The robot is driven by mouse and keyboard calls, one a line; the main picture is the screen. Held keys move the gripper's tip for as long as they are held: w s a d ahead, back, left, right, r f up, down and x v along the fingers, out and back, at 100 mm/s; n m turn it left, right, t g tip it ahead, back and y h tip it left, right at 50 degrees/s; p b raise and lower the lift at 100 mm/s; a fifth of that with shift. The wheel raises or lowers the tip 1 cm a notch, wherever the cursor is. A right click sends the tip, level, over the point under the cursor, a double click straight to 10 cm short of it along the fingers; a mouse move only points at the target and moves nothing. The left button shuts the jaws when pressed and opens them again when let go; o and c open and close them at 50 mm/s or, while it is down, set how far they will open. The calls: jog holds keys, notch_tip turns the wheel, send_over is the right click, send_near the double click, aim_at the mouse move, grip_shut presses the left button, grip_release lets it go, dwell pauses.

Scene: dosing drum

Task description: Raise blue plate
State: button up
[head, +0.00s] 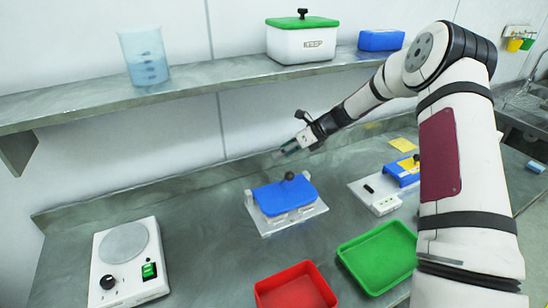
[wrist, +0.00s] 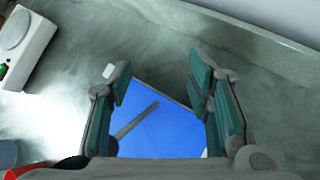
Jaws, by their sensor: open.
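The blue plate (head: 270,203) lies on a pale metal base (head: 262,228) in the middle of the bench. A dark ball knob (head: 288,177) stands up from it. My gripper (head: 288,149) is above and behind the plate in the head view, apart from it. In the wrist view, my gripper (wrist: 158,75) is open, with a teal-padded finger on each side. The blue plate (wrist: 165,132) shows between and beyond the fingers, with a thin grey rod shape (wrist: 135,120) over it. Its lower part is hidden by my gripper's body.
A red tray (head: 296,290) and a green tray (head: 380,257) stand in front. A white device with a round plate (head: 126,250) is at left. A second white unit with a blue part (head: 385,190) is at right. A shelf (head: 190,92) runs above the bench at the back.

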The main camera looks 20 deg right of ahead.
jog(key=shift+x, duration=2.7)
jog(key=shift+c, duration=0.5)
grip_shut()
jog(key=shift+o, duration=0.5)
grip_release()
jog(key=v, duration=1.2)
